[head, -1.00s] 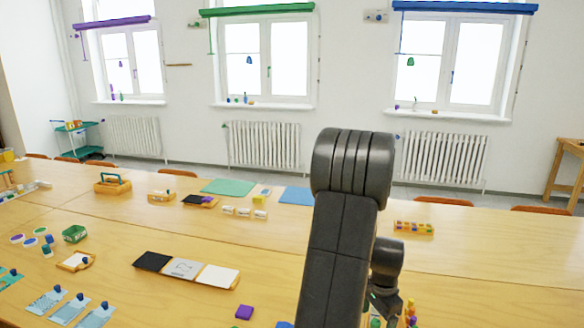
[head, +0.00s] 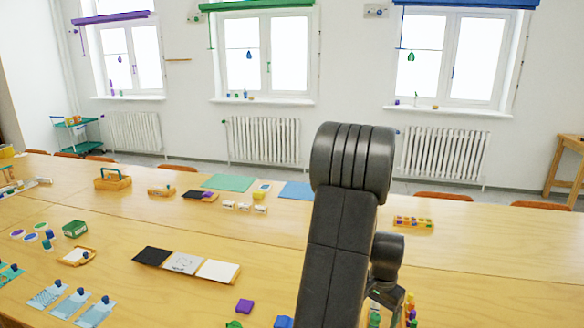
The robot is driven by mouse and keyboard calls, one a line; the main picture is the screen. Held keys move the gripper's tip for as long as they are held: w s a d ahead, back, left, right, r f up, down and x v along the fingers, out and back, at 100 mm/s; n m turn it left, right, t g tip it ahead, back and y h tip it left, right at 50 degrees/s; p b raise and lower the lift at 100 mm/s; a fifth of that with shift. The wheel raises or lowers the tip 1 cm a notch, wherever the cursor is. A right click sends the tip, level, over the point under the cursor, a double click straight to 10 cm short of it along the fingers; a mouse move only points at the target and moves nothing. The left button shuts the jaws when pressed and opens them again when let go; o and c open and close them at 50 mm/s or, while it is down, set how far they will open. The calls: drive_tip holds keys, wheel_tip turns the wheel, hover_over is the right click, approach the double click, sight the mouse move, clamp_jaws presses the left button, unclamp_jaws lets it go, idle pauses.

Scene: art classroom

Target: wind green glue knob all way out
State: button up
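I cannot make out a green glue knob for certain. A small green item (head: 375,317) shows beside my gripper at the bottom edge, partly hidden by my arm. Another green piece (head: 234,324) is cut off by the bottom edge, left of my arm. My gripper (head: 387,298) points down at the lower right, behind my dark arm. Its fingertips are not clear, so I cannot see whether it is open or touches anything.
Several small coloured pieces (head: 410,310) stand right of my gripper. A purple block (head: 244,306) and a blue block (head: 283,322) lie left of my arm. Black, grey and white panels (head: 185,264) lie farther left.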

drive_tip(key=n, duration=0.7)
idle(0.4)
drive_tip(key=c, duration=1.5)
drive_tip(key=m, duration=0.5)
drive_tip(key=shift+m+b, duration=0.4)
drive_tip(key=m, duration=0.5)
drive_tip(key=shift+m, duration=0.4)
